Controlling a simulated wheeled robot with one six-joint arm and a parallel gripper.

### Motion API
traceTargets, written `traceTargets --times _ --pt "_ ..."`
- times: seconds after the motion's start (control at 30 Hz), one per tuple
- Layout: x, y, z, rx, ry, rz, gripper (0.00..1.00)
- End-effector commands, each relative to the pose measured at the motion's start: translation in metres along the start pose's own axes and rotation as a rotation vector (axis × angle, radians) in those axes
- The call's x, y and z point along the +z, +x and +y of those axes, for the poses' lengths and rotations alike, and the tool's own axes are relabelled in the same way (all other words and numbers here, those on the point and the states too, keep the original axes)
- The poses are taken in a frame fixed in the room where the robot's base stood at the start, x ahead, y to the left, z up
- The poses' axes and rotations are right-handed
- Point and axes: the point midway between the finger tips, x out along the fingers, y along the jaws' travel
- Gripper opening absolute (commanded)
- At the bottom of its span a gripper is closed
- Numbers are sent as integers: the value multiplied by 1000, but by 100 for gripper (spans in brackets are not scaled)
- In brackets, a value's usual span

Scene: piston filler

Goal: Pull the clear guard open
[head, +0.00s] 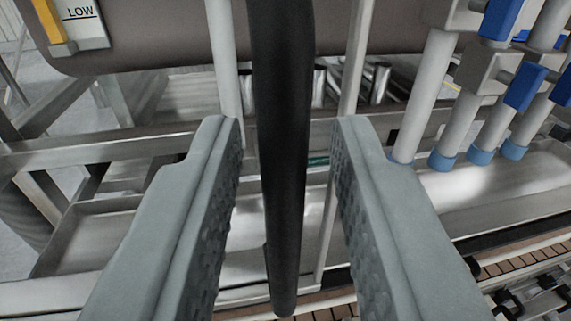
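A black upright bar handle (282,130) runs down the middle of the head view, from the top edge to a rounded lower end near the bottom. The clear guard's pane is hard to make out. Thin pale uprights stand behind the handle, one on the left (226,60) and one on the right (352,70); they may be the guard's frame. My gripper (284,135) is open, with one grey finger on each side of the handle. A gap shows between the handle and each finger, so neither appears to touch it. How deep the handle sits between the fingers is unclear.
Filler nozzles (503,110) with blue fittings stand at the right above a metal tray (500,190). A brown-grey tank (170,35) with a "LOW" gauge (78,20) is at the upper left. Metal frame rails (100,150) lie at the left. A conveyor (520,258) runs at the lower right.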

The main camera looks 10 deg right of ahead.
Motion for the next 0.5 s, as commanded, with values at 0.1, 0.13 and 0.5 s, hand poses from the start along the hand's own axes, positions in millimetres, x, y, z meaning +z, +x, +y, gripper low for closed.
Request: traceTargets --times 0.1,0.13,0.5 --pt "-1 -15 0 1 1 1 27" --pt "-1 -19 0 0 1 1 27" --pt "-1 -79 0 0 0 1 27"
